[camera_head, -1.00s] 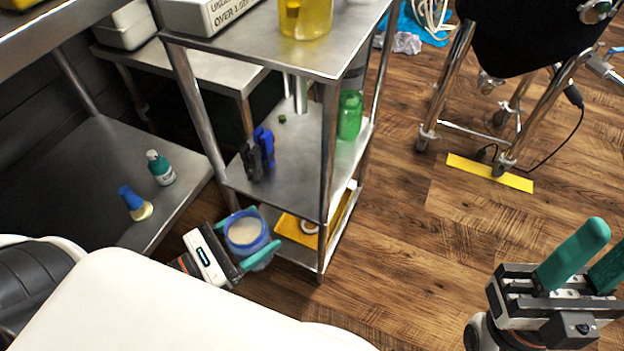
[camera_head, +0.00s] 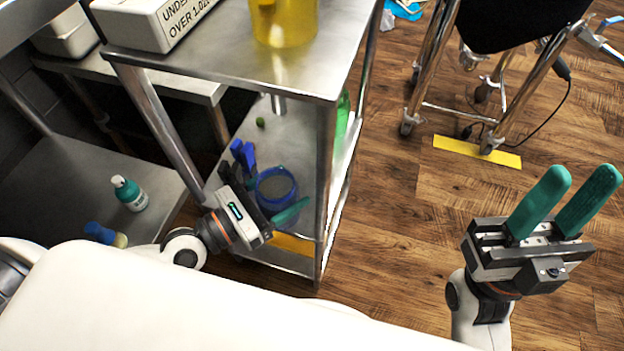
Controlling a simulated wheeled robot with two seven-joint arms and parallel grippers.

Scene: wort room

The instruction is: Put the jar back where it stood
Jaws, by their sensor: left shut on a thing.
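The jar (camera_head: 275,184) is blue with a round open top and greyish contents. My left gripper (camera_head: 280,196) is shut on it, with a teal finger showing on its right side; the other finger is mostly hidden. The jar is at the middle shelf (camera_head: 296,125) of the metal rack, between the front posts as seen from above. I cannot tell whether its base touches the shelf. My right gripper (camera_head: 582,180) is at the right, over the floor, with its two teal fingers apart and empty.
Blue and dark clip-like items (camera_head: 243,155) stand just behind the jar, and a small green thing (camera_head: 261,122) lies farther back. A rack post (camera_head: 325,190) stands to the right. A yellow vessel (camera_head: 285,22) and a white bin (camera_head: 150,22) are on top.

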